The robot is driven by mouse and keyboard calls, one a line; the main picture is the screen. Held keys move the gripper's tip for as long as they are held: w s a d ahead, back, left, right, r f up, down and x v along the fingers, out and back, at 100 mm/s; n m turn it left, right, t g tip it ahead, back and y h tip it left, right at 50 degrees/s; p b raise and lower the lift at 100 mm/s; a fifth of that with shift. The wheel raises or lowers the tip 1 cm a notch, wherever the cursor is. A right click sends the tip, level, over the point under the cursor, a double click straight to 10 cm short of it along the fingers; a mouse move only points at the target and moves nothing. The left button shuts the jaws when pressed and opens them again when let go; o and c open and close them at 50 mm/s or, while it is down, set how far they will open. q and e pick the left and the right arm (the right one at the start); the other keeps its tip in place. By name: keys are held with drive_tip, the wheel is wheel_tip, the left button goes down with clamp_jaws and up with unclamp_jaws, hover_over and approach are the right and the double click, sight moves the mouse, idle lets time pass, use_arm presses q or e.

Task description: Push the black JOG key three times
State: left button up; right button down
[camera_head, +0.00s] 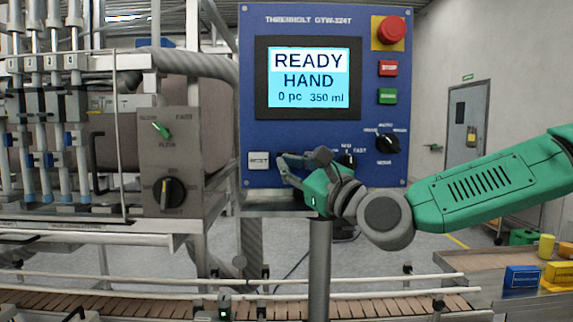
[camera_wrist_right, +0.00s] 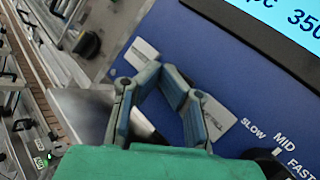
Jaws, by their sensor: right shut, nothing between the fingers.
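My right gripper (camera_head: 284,162) is at the lower part of the blue control panel (camera_head: 325,22), just right of the white RESET key (camera_head: 258,160). Its fingers are shut and empty. In the right wrist view the shut fingers (camera_wrist_right: 161,72) point at the blue panel face, between two pale plates. One pale plate (camera_wrist_right: 141,52) lies beyond the tips, and the other (camera_wrist_right: 216,116) is partly behind the right finger. I cannot make out the black JOG key in either view; the gripper covers part of the key row. I cannot tell whether the tips touch the panel. My left gripper is out of view.
The screen (camera_head: 308,77) reads READY, HAND, 0 pc, 350 ml. A red emergency button (camera_head: 390,29), a red STOP key (camera_head: 388,68), a green key (camera_head: 387,96) and a black selector (camera_head: 387,143) are at the panel's right. A speed knob (camera_head: 348,160) is close to the gripper.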

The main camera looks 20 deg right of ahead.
drive_tip(key=shift+s, duration=0.15)
drive_tip(key=shift+s+a+b, duration=0.1)
drive_tip(key=shift+s+a, duration=0.15)
drive_tip(key=shift+s, duration=0.55)
drive_tip(key=shift+s+a+b, duration=0.1)
drive_tip(key=shift+s+a, duration=0.1)
drive_tip(key=shift+s, duration=0.6)
drive_tip(key=shift+s+a+b, duration=0.1)
drive_tip(key=shift+s+a, duration=0.15)
drive_tip(key=shift+s, duration=0.55)
